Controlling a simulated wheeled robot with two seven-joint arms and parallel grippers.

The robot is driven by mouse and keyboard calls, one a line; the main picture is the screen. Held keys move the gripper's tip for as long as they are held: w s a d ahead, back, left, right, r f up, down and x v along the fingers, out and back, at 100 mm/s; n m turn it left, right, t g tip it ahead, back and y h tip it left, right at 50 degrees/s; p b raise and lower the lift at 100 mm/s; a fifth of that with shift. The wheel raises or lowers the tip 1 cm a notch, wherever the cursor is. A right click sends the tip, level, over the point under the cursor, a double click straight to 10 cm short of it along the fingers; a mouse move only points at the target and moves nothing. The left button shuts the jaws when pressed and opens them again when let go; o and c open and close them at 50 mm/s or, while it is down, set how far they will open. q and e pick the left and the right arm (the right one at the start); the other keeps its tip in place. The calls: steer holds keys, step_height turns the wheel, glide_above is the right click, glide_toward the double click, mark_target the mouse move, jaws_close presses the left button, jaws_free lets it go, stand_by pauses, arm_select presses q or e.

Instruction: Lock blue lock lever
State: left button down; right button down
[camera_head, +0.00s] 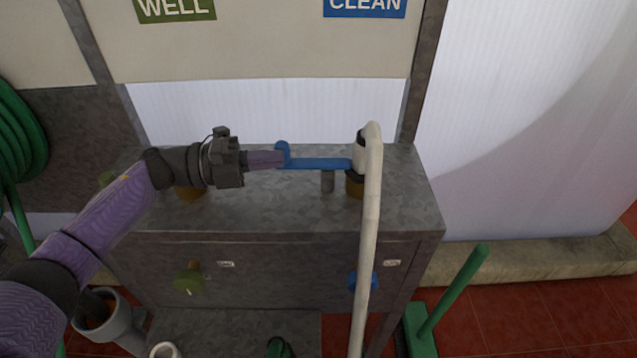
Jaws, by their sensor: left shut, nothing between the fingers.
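The blue lock lever (318,163) lies level above the grey metal cabinet top, under the blue "CLEAN" sign. It runs left from a fitting below the white hose and ends in an upturned blue tip. My left gripper (281,158) is shut, with its fingertips at the left end of the lever. They look close to or touching the upturned tip; I cannot tell which. Nothing shows between the fingers. My right gripper is not in view.
The metal cabinet (290,215) has a green knob (188,279) and a blue knob (362,281) on its front. A white hose (369,230) hangs down past the right side. A green hose coil (18,140) is at left. A green-handled tool (452,290) stands at right.

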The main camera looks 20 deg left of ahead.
arm_select(q)
steer(key=shift+w+a+r, duration=0.15)
steer(key=shift+w+a, duration=0.05)
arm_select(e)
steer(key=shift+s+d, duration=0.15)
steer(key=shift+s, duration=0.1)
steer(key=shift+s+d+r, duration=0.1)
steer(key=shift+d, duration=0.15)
arm_select(q)
steer(key=shift+r, duration=0.1)
